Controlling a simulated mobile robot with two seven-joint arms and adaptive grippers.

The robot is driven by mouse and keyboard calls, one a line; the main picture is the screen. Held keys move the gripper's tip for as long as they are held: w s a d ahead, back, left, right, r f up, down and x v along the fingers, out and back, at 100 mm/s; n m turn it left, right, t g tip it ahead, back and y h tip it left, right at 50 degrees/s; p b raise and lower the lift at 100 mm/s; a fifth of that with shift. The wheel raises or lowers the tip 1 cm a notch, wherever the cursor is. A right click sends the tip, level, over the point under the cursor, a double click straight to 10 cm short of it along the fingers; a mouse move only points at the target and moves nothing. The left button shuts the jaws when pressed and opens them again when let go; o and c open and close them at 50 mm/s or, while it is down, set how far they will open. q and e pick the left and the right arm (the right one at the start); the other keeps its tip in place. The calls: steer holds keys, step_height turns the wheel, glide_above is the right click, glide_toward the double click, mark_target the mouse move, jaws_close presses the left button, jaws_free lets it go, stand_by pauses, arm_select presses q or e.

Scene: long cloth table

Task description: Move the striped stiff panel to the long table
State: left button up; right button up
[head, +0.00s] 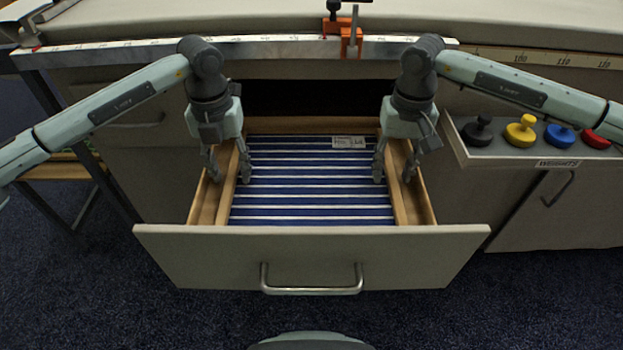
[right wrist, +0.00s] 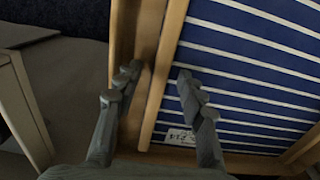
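The striped stiff panel (head: 310,190) is blue with white stripes and a small white label near its far right corner. It lies flat in an open drawer (head: 310,240), with a wooden strip along each side. My left gripper (head: 230,178) is open, its fingers on either side of the left strip. My right gripper (head: 395,175) is open likewise over the right strip. In the right wrist view the strip (right wrist: 160,85) runs between the parted fingers, with the striped surface (right wrist: 250,70) on one side. The long table (head: 240,22) has a pale cloth top behind the drawer.
A measuring strip (head: 130,46) runs along the table's front edge, with an orange clamp (head: 350,36) on it. At right, a small open drawer (head: 530,155) holds black, yellow, blue and red weights. Most of the visible cloth top is clear.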

arm_select(q)
jaws_close()
arm_select(e)
jaws_close()
